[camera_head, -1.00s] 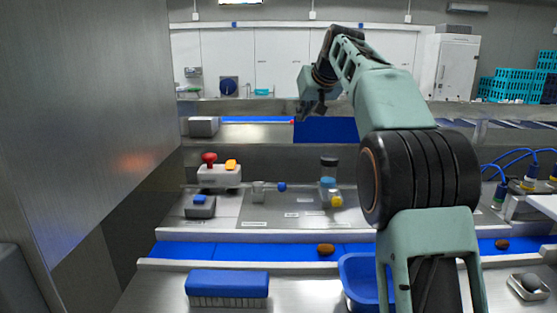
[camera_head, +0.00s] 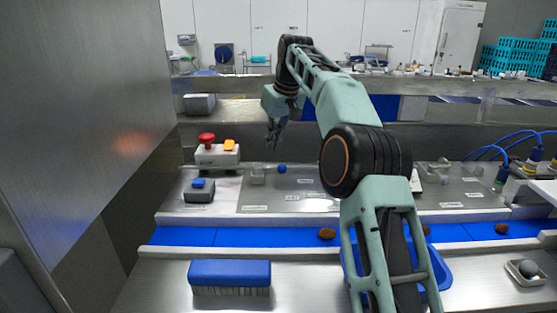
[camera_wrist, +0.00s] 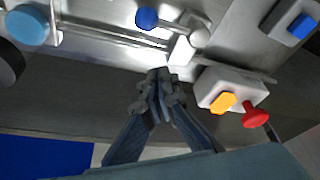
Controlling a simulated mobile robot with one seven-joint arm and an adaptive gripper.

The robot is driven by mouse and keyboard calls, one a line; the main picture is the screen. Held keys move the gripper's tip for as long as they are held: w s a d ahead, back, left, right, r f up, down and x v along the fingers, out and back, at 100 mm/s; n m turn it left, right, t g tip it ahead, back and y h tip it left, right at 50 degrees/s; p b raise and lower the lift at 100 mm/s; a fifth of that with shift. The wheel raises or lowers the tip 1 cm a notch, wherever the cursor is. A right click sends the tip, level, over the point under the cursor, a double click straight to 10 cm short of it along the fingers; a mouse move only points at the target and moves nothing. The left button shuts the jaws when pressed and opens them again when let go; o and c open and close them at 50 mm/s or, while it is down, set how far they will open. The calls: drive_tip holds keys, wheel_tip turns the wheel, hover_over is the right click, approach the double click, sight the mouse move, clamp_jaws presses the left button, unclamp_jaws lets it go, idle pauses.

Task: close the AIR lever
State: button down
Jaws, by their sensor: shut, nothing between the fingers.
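A small lever with a round blue knob (camera_head: 282,169) stands on the steel panel (camera_head: 262,198) behind the belt. In the wrist view the blue knob (camera_wrist: 147,18) sits on a short metal arm that runs right to a pale round fitting (camera_wrist: 200,37). I cannot read an AIR label on it. My gripper (camera_head: 272,146) is shut and empty, pointing down just above and behind the lever. In the wrist view my gripper's fingertips (camera_wrist: 160,76) are together, apart from the knob and below it in the picture.
A white control box with a red mushroom button (camera_head: 206,138) and an orange button (camera_head: 229,145) is close left of my gripper. A grey box with a blue button (camera_head: 198,184) is nearer. The blue belt (camera_head: 270,236) carries dates; a blue brush (camera_head: 229,273) lies in front.

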drive_tip(key=x, duration=0.3)
drive_tip(key=shift+s+f, duration=0.1)
drive_tip(key=shift+f, duration=0.05)
drive_tip(key=shift+s+d+f+b, duration=0.1)
drive_tip(key=shift+s+d+b, duration=0.4)
drive_tip(key=shift+s, duration=0.3)
drive_tip(key=shift+s+d+f+b, duration=0.1)
drive_tip(key=shift+s+d+b, duration=0.25)
drive_tip(key=shift+s+d, duration=0.35)
drive_tip(key=shift+a, duration=0.15)
